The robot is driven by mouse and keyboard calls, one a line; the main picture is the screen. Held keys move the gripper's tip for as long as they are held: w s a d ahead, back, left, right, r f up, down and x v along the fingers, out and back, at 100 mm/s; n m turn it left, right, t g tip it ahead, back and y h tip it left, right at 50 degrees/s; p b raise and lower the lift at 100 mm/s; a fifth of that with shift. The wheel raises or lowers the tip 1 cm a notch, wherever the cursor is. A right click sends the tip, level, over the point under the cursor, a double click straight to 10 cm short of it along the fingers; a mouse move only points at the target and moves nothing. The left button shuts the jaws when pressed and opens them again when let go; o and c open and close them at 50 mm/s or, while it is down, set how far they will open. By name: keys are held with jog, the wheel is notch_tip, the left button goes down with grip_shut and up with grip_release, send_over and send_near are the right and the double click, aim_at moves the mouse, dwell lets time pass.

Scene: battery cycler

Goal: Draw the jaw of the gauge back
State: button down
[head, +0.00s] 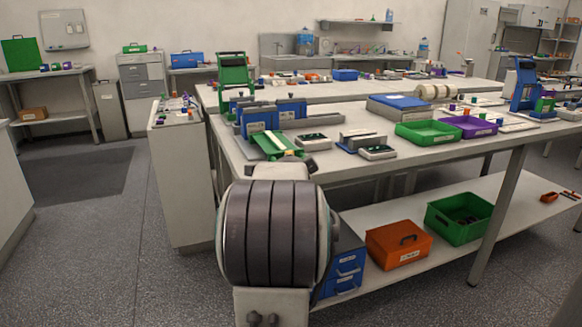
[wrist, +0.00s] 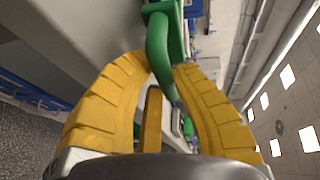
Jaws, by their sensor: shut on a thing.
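In the wrist view, my gripper (wrist: 163,68) has its two yellow fingers closed around a green curved handle (wrist: 158,42). The handle joins a green body at the top of that view. In the head view, a green device with a pale strip (head: 272,146) lies at the near left end of the bench, just beyond my arm. It looks like the gauge, but I cannot tell for sure which part is its jaw. My arm hides the gripper and the grasp in the head view.
Blue upright panels (head: 262,117) stand close behind the green device. Small instruments (head: 314,141), a green tray (head: 431,132) and a purple tray (head: 467,126) lie to the right on the bench (head: 340,165). An orange box (head: 398,244) is on the lower shelf. Floor at left is open.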

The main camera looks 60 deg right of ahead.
jog(key=c, duration=1.3)
grip_release()
jog(key=shift+s, duration=0.1)
jog(key=v, duration=1.2)
